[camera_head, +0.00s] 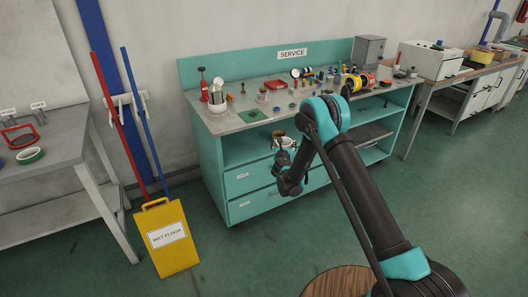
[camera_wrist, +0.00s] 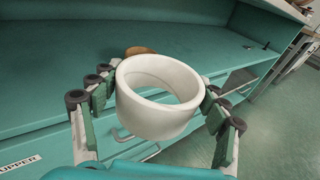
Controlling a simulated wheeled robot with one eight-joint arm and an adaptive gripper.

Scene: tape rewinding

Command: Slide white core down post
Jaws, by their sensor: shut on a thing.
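The white core (camera_wrist: 150,118) is a short hollow ring, seen tilted with its opening toward the top of the wrist view. My gripper (camera_wrist: 152,104) is shut on it, with dark-tipped fingers on its left and right sides. In the head view my gripper (camera_head: 284,146) is in front of the open shelf of the teal service bench (camera_head: 210,152), below the worktop. The core is small and partly hidden there. A red upright piece with a dark knob (camera_head: 203,84) stands on the worktop's left end; I cannot tell whether it is the post.
The worktop is crowded with small tools, colored rings and spools (camera_head: 353,83). A yellow wet-floor sign (camera_head: 168,238) stands left of the bench. A grey table (camera_head: 62,150) holds a green ring (camera_head: 30,155).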

